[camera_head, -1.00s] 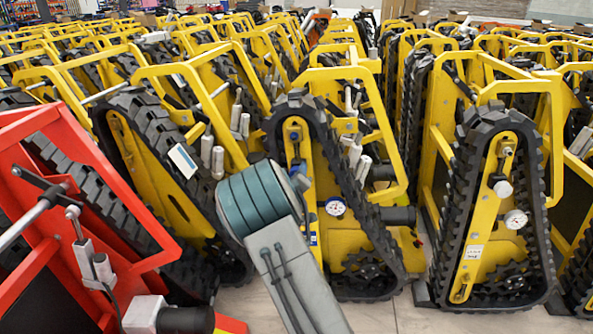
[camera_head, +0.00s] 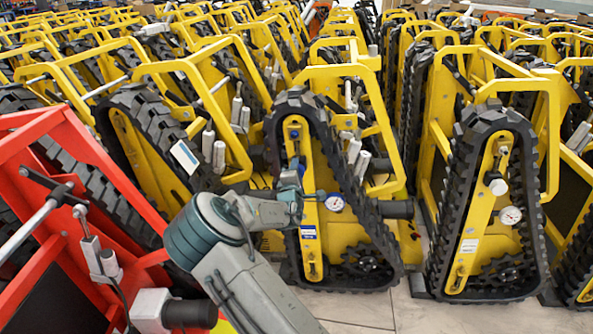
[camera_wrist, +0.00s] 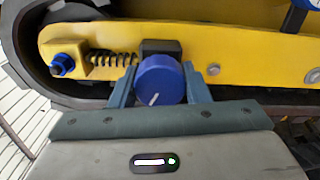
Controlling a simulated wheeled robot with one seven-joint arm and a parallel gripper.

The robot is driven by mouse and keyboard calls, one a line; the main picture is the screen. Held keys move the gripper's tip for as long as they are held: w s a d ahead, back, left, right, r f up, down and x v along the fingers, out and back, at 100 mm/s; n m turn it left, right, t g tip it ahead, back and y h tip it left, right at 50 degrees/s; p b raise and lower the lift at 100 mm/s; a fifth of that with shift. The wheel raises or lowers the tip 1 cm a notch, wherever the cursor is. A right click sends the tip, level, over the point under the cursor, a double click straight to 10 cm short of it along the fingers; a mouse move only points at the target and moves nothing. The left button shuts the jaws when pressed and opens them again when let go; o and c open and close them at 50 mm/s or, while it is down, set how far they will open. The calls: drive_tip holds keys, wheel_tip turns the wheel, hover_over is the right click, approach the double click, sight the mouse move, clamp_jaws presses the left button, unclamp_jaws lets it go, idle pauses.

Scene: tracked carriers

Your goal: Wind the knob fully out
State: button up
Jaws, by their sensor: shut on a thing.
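The knob (camera_wrist: 160,80) is a round blue cap with a white line on its face, in the wrist view. It sits at a dark block on the yellow arm (camera_wrist: 225,45) of a tracked carrier (camera_head: 335,190). My gripper (camera_wrist: 160,88) has one finger on each side of the knob and is shut on it. The white line points down and slightly left. In the head view my gripper (camera_head: 290,188) is at the yellow plate of the middle carrier, and the knob is hidden there behind my gripper.
A spring and a blue-tipped bolt (camera_wrist: 65,64) lie left of the knob. A white dial gauge (camera_head: 335,203) is close right of my gripper. A red frame (camera_head: 60,220) stands at the left. Carriers crowd behind; pale floor (camera_head: 365,312) is open in front.

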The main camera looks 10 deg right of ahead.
drive_tip(key=n, duration=0.4)
drive_tip(key=shift+f+n, duration=0.15)
drive_tip(key=shift+n, duration=0.25)
drive_tip(key=n+b, duration=0.1)
drive_tip(key=n, duration=0.4)
drive_tip(key=shift+b, duration=0.35)
drive_tip(key=n+b, duration=0.1)
drive_tip(key=n, duration=0.8)
drive_tip(key=shift+n, duration=0.3)
drive_tip(key=n+p, duration=0.1)
drive_tip(key=n, duration=0.4)
drive_tip(key=shift+r+p, duration=0.2)
drive_tip(key=shift+p, duration=0.15)
drive_tip(key=n+p, duration=0.1)
drive_tip(key=n, duration=0.3)
drive_tip(key=shift+n, duration=0.4)
drive_tip(key=n, duration=0.2)
drive_tip(key=n+b, duration=0.1)
drive_tip(key=n, duration=0.1)
drive_tip(key=shift+f+n+b, duration=0.2)
drive_tip(key=shift+n+b, duration=0.1)
drive_tip(key=n+b, duration=0.2)
drive_tip(key=n, duration=0.3)
drive_tip(key=shift+r, duration=0.15)
drive_tip(key=shift+n, duration=0.3)
